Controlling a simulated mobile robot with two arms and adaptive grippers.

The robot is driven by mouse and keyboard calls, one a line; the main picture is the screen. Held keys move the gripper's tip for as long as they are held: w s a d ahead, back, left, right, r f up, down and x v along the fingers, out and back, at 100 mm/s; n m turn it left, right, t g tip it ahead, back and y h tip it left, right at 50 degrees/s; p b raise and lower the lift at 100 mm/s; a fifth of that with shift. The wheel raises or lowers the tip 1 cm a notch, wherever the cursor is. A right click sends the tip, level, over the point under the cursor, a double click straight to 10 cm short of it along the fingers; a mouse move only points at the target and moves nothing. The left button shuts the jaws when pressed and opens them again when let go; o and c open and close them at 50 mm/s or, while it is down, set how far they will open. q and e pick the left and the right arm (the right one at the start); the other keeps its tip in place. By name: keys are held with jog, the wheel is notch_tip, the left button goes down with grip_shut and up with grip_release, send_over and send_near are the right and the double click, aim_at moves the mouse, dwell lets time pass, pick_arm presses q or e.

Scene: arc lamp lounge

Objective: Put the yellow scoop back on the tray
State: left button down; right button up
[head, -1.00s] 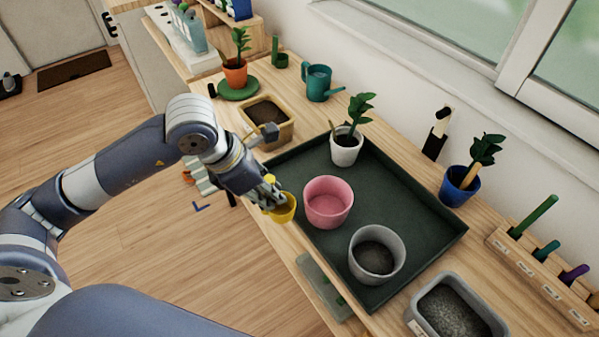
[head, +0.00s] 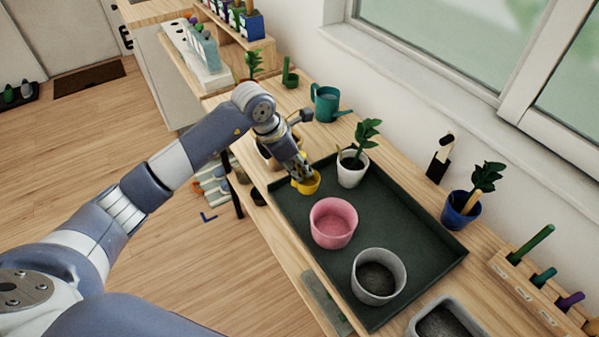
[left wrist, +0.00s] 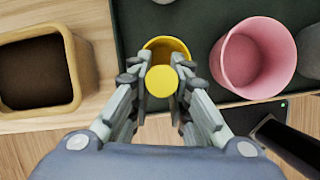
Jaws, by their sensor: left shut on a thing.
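The yellow scoop (head: 307,183) is held by my left gripper (head: 297,175), which is shut on its handle. In the left wrist view the scoop's round handle end (left wrist: 162,81) sits between the fingers of my left gripper (left wrist: 160,92), with its cup (left wrist: 165,45) beyond. The scoop is over the near left part of the dark green tray (head: 410,220); whether it touches the tray I cannot tell. My right gripper is not in view.
On the tray stand a pink pot (head: 333,222), a grey pot (head: 378,276) and a white pot with a plant (head: 352,168). A wooden box of soil (left wrist: 38,72) is left of the tray. A teal watering can (head: 326,102) stands behind. The tray's right part is bare.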

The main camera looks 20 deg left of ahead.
pick_arm(q)
jog(key=shift+w, duration=0.25)
notch_tip(320, 180, down, 3)
jog(key=shift+s+r+p, duration=0.1)
jog(key=shift+p, duration=0.65)
jog(key=shift+f, duration=0.3)
jog(key=shift+f, duration=0.1)
jog(key=shift+f, duration=0.2)
jog(key=c, duration=1.5)
grip_release()
jog(key=shift+r, duration=0.1)
